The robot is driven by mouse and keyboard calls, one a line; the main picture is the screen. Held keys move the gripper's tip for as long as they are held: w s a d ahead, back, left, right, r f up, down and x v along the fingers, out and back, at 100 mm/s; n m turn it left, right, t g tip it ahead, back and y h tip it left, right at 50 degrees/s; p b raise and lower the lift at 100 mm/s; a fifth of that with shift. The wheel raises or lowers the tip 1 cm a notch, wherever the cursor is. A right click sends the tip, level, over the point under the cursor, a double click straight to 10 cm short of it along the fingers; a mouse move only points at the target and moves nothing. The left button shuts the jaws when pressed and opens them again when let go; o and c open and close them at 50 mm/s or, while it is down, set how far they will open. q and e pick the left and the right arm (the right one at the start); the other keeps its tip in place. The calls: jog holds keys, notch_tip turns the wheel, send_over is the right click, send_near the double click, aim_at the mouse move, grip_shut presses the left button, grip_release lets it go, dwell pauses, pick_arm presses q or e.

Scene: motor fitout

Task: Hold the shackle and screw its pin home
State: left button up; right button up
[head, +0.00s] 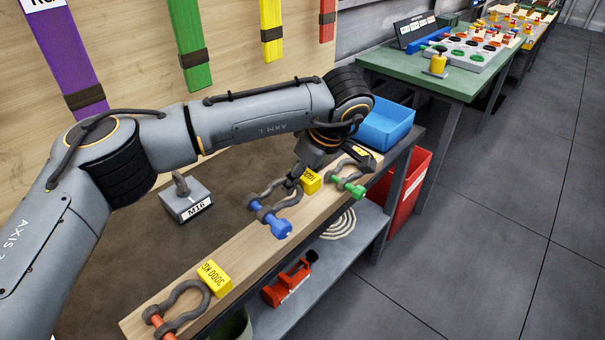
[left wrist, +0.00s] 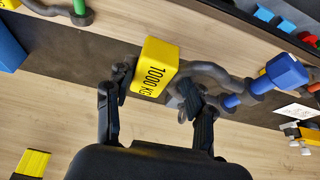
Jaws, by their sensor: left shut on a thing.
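The shackle with the blue pin (head: 275,226) lies on the wooden strip of the bench. Its grey bow and blue pin head (left wrist: 287,72) show in the left wrist view. My left gripper (head: 293,182) is at the crown of this bow, next to a yellow 1000 KG block (head: 311,180). In the left wrist view my left fingers (left wrist: 156,92) straddle the block's near end, the right one over the bow; they look shut on the shackle, though the contact is partly hidden. The blue pin sits across the shackle's ears. My right gripper is not in view.
A green-pin shackle (head: 346,185) lies just beyond. An orange-pin shackle (head: 186,297) with a 3000 KG block (head: 214,278) lies nearer. An M16 block (head: 187,201) stands on the dark bench top. A blue bin (head: 384,124) is at the far end. Floor on the right is clear.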

aim_at(298, 214)
pick_arm(q)
jog(key=shift+f+b, duration=3.1)
jog(key=shift+f, duration=1.3)
jog(key=o, duration=1.5)
jog(key=shift+o, duration=0.2)
jog(key=c, duration=1.3)
jog(key=shift+s, duration=0.1)
